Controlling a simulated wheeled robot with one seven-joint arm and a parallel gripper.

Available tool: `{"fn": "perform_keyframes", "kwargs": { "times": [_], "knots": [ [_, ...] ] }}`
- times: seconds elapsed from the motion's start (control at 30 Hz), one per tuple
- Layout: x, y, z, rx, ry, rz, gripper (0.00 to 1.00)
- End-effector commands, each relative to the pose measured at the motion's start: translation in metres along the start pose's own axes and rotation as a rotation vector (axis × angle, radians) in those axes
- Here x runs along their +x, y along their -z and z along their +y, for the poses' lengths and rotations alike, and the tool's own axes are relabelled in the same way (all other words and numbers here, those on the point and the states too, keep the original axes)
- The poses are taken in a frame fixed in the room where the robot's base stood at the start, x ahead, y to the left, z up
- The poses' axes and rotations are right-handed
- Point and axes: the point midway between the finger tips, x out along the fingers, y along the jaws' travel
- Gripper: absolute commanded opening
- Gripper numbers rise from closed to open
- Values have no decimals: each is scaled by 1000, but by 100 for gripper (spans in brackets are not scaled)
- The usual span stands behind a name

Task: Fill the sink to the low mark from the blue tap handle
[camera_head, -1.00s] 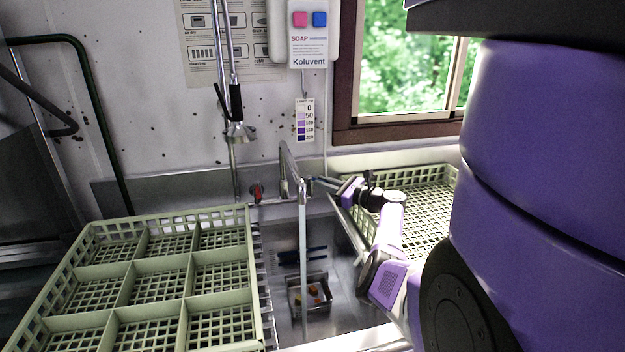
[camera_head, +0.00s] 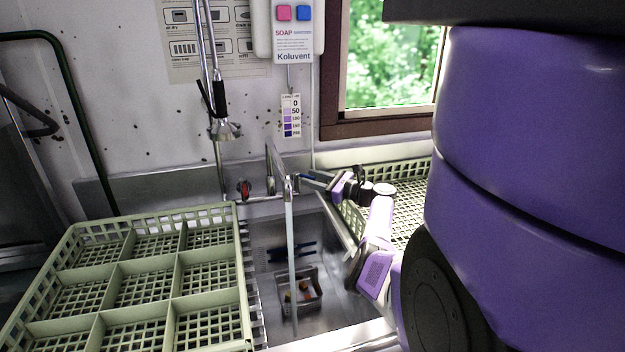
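The steel sink (camera_head: 338,305) has a thin stream of water (camera_head: 291,240) running into it from the tap spout (camera_head: 288,183). The water level in the basin is hard to make out. The red tap handle (camera_head: 243,189) is left of the spout. The blue tap handle (camera_head: 311,177) is right of it, small and partly hidden. My gripper (camera_head: 326,181) reaches in from the right, its tip at or very near the blue handle. Its fingers are too small to tell open from shut, or whether they touch the handle.
A small container (camera_head: 314,300) with bits in it and dark blue items (camera_head: 283,252) are in the basin. Green racks stand left (camera_head: 150,263) and right (camera_head: 410,215). A sprayer (camera_head: 224,130) hangs at the back wall. A level chart (camera_head: 291,115) hangs below the soap dispenser (camera_head: 293,35).

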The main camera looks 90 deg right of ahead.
Motion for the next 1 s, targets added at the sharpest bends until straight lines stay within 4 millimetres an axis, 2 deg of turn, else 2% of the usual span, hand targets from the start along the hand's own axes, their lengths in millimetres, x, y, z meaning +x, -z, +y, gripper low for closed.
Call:
{"fn": "perform_keyframes", "kwargs": {
  "times": [0.17,0.27,0.8,1.0],
  "knots": [
    [1,-6,-1,-2,-1,0,35],
    [1,-18,-4,-4,0,-1,35],
    [1,-134,-27,-5,1,-3,35],
    [0,-171,-34,-3,1,-1,35]
  ]
}}
